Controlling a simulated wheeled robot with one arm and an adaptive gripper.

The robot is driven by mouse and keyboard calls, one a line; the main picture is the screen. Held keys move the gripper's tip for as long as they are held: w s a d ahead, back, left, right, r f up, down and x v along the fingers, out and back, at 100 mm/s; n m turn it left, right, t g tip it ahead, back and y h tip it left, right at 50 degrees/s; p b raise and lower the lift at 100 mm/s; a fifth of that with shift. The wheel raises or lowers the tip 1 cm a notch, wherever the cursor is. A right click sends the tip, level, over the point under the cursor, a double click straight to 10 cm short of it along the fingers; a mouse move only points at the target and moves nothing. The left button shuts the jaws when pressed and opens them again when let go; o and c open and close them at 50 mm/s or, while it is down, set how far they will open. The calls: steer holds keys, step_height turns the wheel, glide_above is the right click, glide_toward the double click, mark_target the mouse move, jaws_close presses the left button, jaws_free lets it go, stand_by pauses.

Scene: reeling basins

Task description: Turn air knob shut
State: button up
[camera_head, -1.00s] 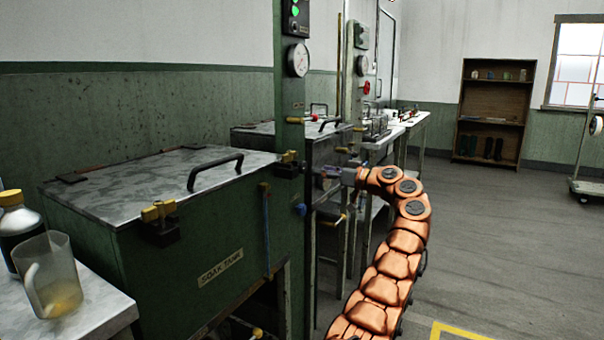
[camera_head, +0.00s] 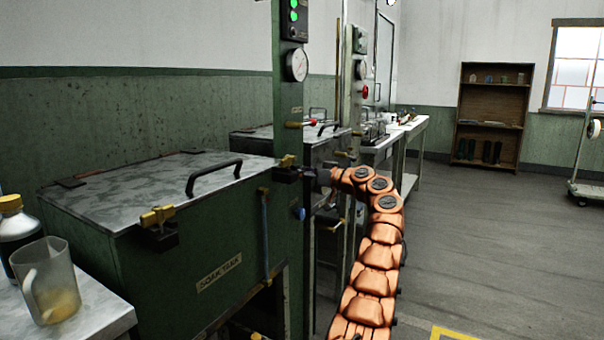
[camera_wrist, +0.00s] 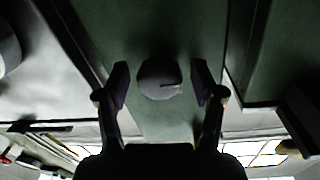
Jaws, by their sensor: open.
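A round grey knob (camera_wrist: 160,76) with a dark line on its face sits on the green post (camera_wrist: 155,25) in the wrist view. My gripper (camera_wrist: 161,88) is open, with one finger on each side of the knob. Small gaps show between the fingers and the knob, so it is not clasped. In the head view my gripper (camera_head: 297,174) is at the green post (camera_head: 289,130), beside the soak tank's right end. The knob cannot be made out there behind the gripper.
The green soak tank (camera_head: 220,272) with a black lid handle (camera_head: 213,178) stands left of the post. A gauge (camera_head: 297,65) is higher up.

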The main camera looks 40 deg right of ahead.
steer(key=shift+c, duration=0.5)
steer(key=c, duration=1)
steer(key=shift+c, duration=0.2)
